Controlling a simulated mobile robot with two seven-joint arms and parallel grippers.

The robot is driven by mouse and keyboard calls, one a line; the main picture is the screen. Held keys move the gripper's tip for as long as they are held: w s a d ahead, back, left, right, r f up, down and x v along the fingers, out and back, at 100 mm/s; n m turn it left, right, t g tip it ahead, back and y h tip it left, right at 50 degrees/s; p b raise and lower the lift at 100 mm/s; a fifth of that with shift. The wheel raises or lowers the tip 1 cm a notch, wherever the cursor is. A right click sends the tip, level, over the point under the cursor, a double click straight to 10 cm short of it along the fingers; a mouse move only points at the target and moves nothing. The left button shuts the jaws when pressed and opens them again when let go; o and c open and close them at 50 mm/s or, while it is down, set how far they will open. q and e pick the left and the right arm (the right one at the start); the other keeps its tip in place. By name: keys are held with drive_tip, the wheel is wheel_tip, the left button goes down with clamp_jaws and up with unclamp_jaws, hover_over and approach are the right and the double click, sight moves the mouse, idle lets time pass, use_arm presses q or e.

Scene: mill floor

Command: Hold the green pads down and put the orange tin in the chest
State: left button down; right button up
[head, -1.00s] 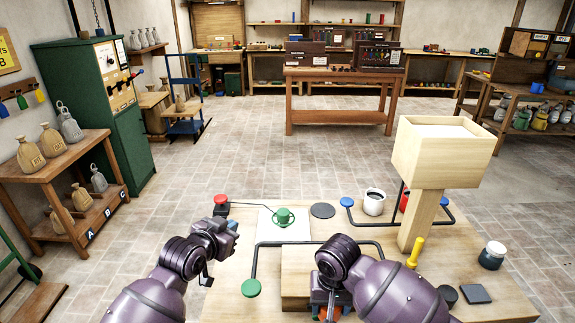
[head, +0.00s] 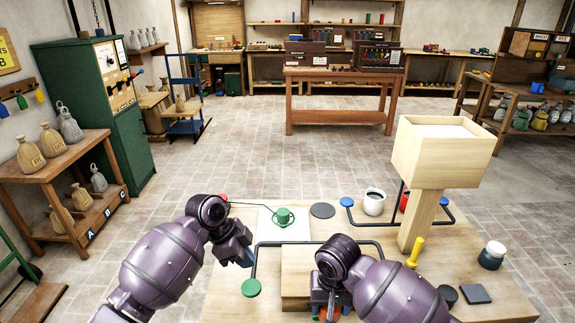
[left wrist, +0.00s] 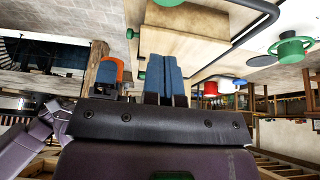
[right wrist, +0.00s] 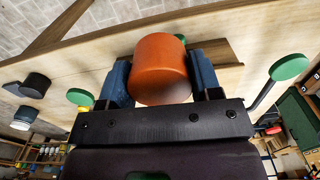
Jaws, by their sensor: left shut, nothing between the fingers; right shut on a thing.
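The orange tin (right wrist: 162,70) is between the blue fingers of my right gripper (right wrist: 160,85), which is shut on it. In the head view only a sliver of the tin (head: 329,314) shows under my right wrist. A green pad (head: 251,287) sits left of a low pale wooden box (head: 295,283), probably the chest. A second green pad (right wrist: 80,97) shows in the right wrist view; my right arm hides it in the head view. A bent dark rod runs behind the box. My left gripper (head: 246,259) is shut and empty, just beyond the left pad, seemingly apart from it.
A tall wooden hopper (head: 445,150) on a post stands at the right of the table. A yellow handle (head: 415,252), a dark jar (head: 492,255), a white cup (head: 374,202) and a green cup (head: 284,217) are nearby. The table's front left is clear.

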sight(248, 287)
use_arm(q)
drive_tip(key=shift+f, duration=3.25)
drive_tip(key=shift+f, duration=0.1)
drive_tip(key=shift+f, duration=0.75)
drive_tip(key=shift+f, duration=1.9)
